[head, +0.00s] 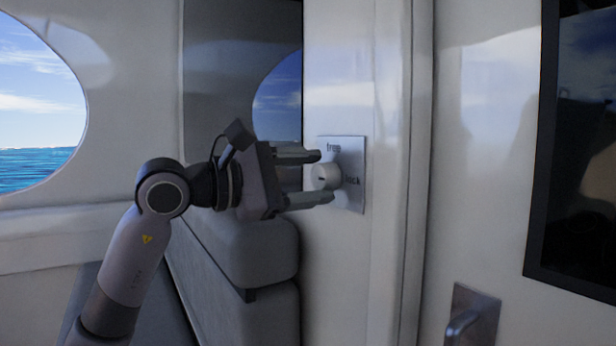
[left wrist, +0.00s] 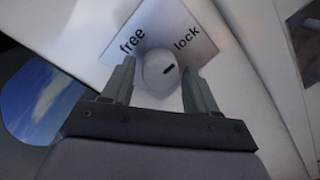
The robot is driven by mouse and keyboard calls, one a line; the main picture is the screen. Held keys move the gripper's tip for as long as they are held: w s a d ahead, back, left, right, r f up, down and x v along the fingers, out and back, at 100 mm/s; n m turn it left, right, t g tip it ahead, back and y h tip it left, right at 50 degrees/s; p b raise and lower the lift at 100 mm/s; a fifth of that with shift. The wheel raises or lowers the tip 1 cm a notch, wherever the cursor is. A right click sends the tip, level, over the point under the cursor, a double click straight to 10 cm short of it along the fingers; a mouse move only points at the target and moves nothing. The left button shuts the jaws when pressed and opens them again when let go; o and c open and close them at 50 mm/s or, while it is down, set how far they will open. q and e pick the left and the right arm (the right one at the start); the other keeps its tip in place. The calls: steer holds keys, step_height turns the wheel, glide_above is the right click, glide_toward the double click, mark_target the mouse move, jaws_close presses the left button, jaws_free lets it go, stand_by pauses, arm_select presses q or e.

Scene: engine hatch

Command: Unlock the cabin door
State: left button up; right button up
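The lock is a square metal plate (head: 352,160) with a round pale knob (head: 323,177) on the wall panel beside the door, marked "free" above and "lock" to the right. In the left wrist view the knob (left wrist: 158,74) has a short dark mark on the side towards the word "lock". My left gripper (head: 326,176) is open. Its fingers lie on both sides of the knob, with a gap on each side in the left wrist view. I cannot tell how far they reach along it. My right gripper is not in view.
The white door (head: 480,180) is at the right, with a metal handle (head: 468,325) low down and a dark framed pane (head: 580,150). A grey padded seat (head: 250,260) is below my left gripper. An oval window (head: 35,110) is at the left.

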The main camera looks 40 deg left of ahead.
arm_select(q)
steer(key=c, duration=0.7)
steer(key=shift+n, duration=0.3)
steer(key=n+b, duration=0.1)
steer(key=n, duration=0.8)
steer(key=shift+t+b, duration=0.3)
steer(key=shift+t, duration=0.1)
steer(key=n, duration=0.5)
steer(key=shift+f+y, duration=0.1)
steer(key=shift+y, duration=0.2)
steer(key=shift+n+t, duration=0.3)
steer(key=shift+n, duration=2)
